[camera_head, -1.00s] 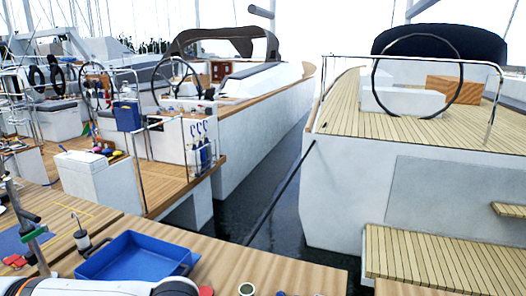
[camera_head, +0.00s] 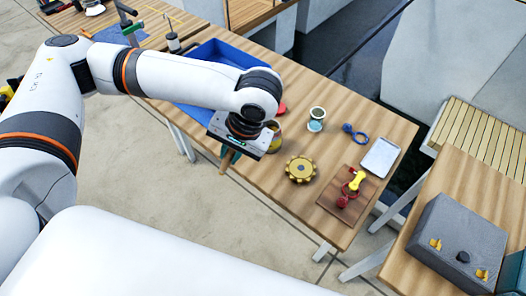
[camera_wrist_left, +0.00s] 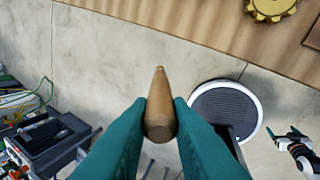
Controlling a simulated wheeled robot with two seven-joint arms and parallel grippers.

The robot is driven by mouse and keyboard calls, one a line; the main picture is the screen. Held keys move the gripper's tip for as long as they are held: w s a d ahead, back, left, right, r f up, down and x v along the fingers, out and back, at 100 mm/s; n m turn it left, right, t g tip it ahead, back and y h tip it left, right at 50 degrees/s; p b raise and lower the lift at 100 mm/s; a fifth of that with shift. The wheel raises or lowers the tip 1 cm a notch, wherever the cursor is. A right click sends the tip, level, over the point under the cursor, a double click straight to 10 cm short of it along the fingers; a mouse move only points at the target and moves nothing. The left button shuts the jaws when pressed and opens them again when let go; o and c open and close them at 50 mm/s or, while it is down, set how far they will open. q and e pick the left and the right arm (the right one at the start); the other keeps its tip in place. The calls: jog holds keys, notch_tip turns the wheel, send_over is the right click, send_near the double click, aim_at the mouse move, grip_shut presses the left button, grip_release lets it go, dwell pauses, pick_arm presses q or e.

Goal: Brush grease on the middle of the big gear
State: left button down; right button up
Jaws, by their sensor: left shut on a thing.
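The big gear (camera_head: 300,169) is yellow and toothed, and lies flat near the front edge of the wooden table; part of it shows at the top right of the left wrist view (camera_wrist_left: 272,6). My left gripper (camera_head: 232,156), with teal fingers, is left of the gear, by the table's front edge. It is shut on a tapered wooden handle (camera_wrist_left: 160,108), which I take for the brush. No bristles show. A yellowish tin (camera_head: 273,138) stands partly hidden behind the gripper.
A blue tray (camera_head: 212,52) is at the table's back left. A small pot (camera_head: 316,118), a blue ring tool (camera_head: 355,134), a pale tray (camera_head: 380,157) and a brown board (camera_head: 338,207) with a red and yellow tool surround the gear. A grey box (camera_head: 455,245) stands at right.

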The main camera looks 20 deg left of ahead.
dwell(0.5)
pick_arm(q)
jog(key=w+d+r+h+p, duration=0.5)
jog(key=w+d+h+p, duration=0.35)
jog(key=w, duration=0.25)
jog(key=shift+m+y, duration=0.35)
jog(key=shift+m, duration=0.05)
notch_tip(320, 180, down, 5)
jog(key=b, duration=0.6)
jog(key=shift+f+b, duration=0.1)
jog(key=shift+b, duration=0.3)
